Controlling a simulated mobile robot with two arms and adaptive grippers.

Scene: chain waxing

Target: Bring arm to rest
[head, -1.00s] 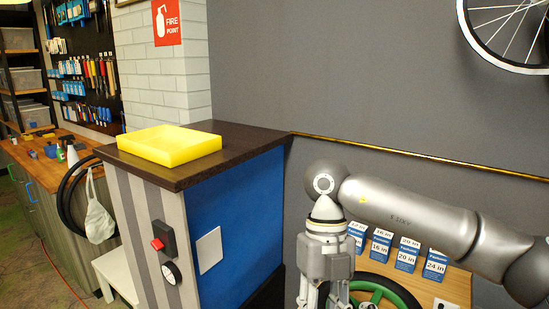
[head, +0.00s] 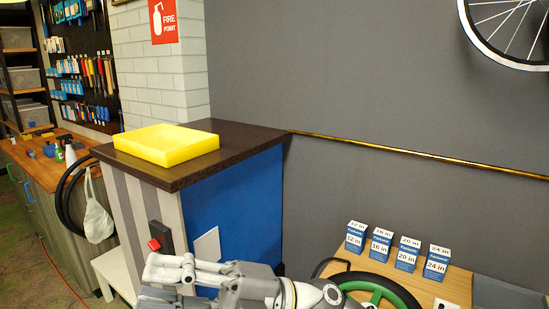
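My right gripper (head: 165,274) is low in the head view, in front of the blue-sided counter (head: 238,192). It points left, and its wrist lies level to the right of it along the bottom edge. I see no object in its fingers, but I cannot tell how far apart they are. The lower part of the gripper is near the frame's bottom edge. My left gripper is not in view.
A yellow tray (head: 167,146) sits on the counter's dark top. A wooden bench (head: 452,287) at lower right holds blue boxes (head: 405,254) and a green-rimmed wheel (head: 398,293). A workbench (head: 47,169) stands at left.

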